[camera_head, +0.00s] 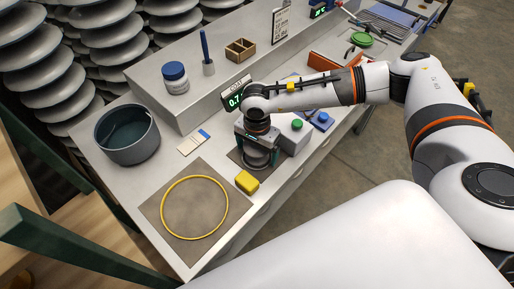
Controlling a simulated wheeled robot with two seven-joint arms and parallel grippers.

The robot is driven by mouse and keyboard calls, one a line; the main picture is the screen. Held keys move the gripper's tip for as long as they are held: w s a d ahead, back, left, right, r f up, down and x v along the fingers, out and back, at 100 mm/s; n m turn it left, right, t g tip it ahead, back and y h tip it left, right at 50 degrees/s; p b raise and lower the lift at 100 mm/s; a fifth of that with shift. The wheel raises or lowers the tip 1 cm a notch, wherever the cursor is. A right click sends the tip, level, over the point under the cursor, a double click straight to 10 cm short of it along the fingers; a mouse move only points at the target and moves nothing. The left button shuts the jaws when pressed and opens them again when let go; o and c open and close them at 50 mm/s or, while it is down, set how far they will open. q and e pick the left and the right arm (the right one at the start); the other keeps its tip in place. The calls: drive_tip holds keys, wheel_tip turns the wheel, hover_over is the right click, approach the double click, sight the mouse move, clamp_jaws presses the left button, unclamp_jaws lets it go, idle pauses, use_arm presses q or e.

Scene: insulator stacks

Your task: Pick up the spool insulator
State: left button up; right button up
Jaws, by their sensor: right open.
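A grey, round piece that looks like the spool insulator (254,160) stands on a small dark pad near the front edge of the bench. My right gripper (257,153) reaches down over it from the right, with its fingers open. The fingers appear to be on either side of the piece; whether they touch it I cannot tell. The gripper hides the upper part of the piece. My left gripper is not in view.
A yellow ring (164,200) lies on a dark mat (216,187). A grey pot (128,148), a blue-lidded jar (176,83) and a green-buttoned box (294,139) stand nearby.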

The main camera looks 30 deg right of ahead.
drive_tip(key=shift+c, duration=0.3)
drive_tip(key=c, duration=1.4)
wheel_tip(320, 180, up, 10)
drive_tip(key=shift+r+b, duration=0.1)
drive_tip(key=shift+b, duration=0.8)
